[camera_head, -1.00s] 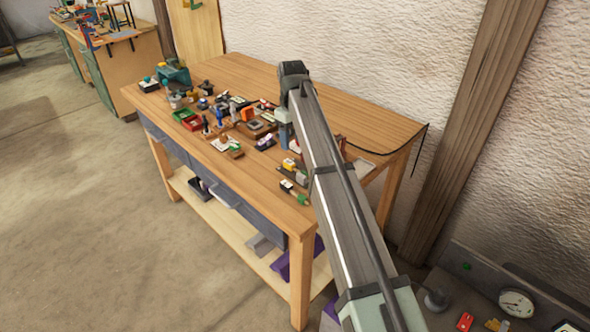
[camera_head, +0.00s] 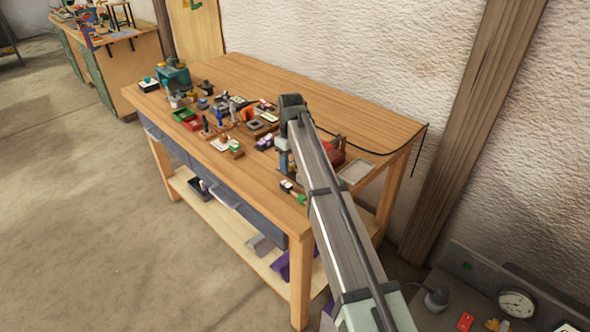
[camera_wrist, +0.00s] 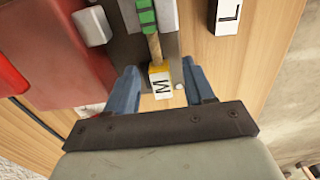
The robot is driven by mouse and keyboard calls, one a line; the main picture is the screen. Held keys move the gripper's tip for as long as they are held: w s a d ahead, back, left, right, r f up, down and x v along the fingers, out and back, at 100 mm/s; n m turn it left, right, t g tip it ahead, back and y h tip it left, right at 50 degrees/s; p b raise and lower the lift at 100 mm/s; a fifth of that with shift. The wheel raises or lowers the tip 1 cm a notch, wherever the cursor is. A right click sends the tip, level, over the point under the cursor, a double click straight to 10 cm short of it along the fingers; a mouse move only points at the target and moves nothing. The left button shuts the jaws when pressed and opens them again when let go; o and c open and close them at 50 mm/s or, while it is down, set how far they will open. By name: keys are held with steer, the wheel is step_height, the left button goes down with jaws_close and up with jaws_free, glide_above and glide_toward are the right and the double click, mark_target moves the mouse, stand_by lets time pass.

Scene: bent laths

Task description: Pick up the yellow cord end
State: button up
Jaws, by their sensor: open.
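The yellow cord end (camera_wrist: 158,72) is a small yellow block with a white face marked M, seen in the wrist view. A tan cord (camera_wrist: 155,48) runs from it up to a green ribbed piece (camera_wrist: 147,15). My gripper (camera_wrist: 160,70) is open, with one blue finger on each side of the yellow end. Gaps show between the fingers and the block. In the head view my gripper (camera_head: 284,165) is low over the front right part of the bench and hides the yellow end.
A large red object (camera_wrist: 65,50) stands left of the yellow end, with a pale grey block (camera_wrist: 92,26) beside it. A white block marked L (camera_wrist: 228,14) lies to the right. The wooden bench (camera_head: 345,100) is clear at the back, with several small items at left.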

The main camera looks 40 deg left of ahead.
jaws_close()
stand_by(0.3)
